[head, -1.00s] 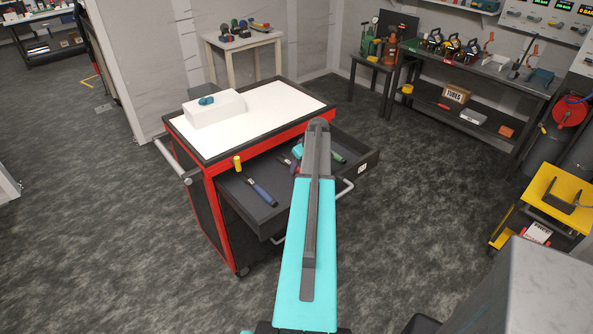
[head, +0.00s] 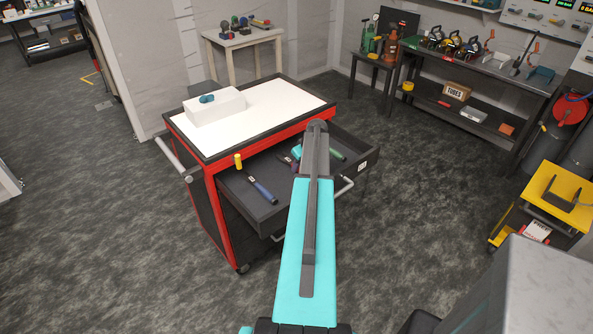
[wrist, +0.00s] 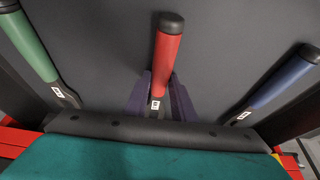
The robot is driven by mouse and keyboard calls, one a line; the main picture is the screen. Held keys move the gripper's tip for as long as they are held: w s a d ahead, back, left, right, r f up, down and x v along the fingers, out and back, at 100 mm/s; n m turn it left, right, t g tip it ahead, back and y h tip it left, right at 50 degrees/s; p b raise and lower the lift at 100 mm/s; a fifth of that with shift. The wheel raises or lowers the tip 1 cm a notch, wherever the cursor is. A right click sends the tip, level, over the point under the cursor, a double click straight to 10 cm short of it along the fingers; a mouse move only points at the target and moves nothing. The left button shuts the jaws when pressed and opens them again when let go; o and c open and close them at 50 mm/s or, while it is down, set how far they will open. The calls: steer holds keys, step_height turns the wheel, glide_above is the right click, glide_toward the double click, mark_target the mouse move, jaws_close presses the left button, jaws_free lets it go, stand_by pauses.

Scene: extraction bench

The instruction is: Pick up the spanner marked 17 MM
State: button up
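Three spanners lie in the open drawer (head: 235,185) of the red cart. In the wrist view they have a green handle (wrist: 27,45), a red handle (wrist: 168,50) and a blue handle (wrist: 285,82). Each carries a small white tag near its metal end, too small to read, so I cannot tell which is 17 MM. My gripper (wrist: 160,84) is open, its purple fingers on either side of the red-handled spanner near its tag. I cannot tell whether they touch it. In the head view my arm hides much of the gripper; the blue (head: 263,191) and green (head: 337,152) spanners show beside it.
The cart's white top (head: 270,108) holds a white box (head: 215,108) with a small blue object (head: 207,99) on it. A yellow item (head: 238,161) sits at the drawer's left corner. A yellow trolley (head: 555,195) stands at right. Floor left of the cart is clear.

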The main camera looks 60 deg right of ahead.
jaws_close()
steer(key=shift+s+r, duration=0.1)
steer(key=shift+s, duration=0.05)
steer(key=shift+s+a+r+b, duration=0.1)
steer(key=shift+s+r+b, duration=0.25)
steer(key=shift+b, duration=0.3)
step_height(320, 180, up, 11)
steer(key=b, duration=0.3)
steer(key=s+a+b, duration=0.2)
steer(key=s+a, duration=0.1)
steer(key=s, duration=0.6)
steer(key=s+a+b, duration=0.2)
steer(key=s+a, duration=0.1)
steer(key=s, duration=0.6)
steer(key=shift+f+b, duration=0.15)
steer(key=shift+b, duration=0.2)
steer(key=shift+w+a, duration=0.1)
